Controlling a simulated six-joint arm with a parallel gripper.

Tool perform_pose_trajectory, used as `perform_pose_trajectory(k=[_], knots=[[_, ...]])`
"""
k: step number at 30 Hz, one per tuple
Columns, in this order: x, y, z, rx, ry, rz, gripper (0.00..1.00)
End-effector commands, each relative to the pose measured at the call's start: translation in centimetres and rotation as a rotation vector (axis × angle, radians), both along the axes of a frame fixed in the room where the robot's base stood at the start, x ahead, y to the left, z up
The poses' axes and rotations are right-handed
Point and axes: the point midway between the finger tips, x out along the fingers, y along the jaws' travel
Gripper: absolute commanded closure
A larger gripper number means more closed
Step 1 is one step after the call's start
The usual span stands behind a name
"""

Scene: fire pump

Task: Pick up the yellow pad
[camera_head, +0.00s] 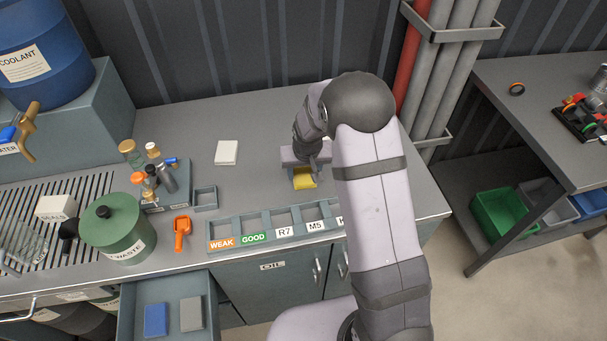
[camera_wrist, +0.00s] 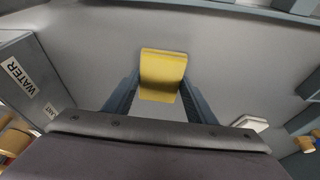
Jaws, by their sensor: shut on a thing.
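The yellow pad (camera_head: 304,178) is at my gripper (camera_head: 305,168) over the right part of the grey worktop in the head view. In the wrist view the yellow pad (camera_wrist: 162,70) sits between the two blue-grey fingers of my gripper (camera_wrist: 160,92), which is shut on it. The pad looks slightly bent or tilted. The arm and gripper hide part of it in the head view. I cannot tell whether it touches the worktop.
A tray of labelled compartments (camera_head: 238,241) lies along the worktop's front edge. A white pad (camera_head: 227,152), an orange scoop (camera_head: 181,231) and a green waste pot (camera_head: 112,226) stand to the left. An open drawer (camera_head: 138,300) holds a blue and a grey pad.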

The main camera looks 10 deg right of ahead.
Motion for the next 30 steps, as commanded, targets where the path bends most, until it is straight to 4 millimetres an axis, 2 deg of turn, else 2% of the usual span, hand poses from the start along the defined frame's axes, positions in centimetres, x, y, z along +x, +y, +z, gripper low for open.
perform_pose_trajectory(k=[10, 24, 30], knots=[[0.1, 0.0, 1.1, 0.000, -0.003, 0.000, 0.70], [0.1, 0.0, 8.3, 0.001, -0.004, 0.000, 0.70], [0.0, 0.0, 10.0, 0.001, -0.001, 0.000, 0.70]])
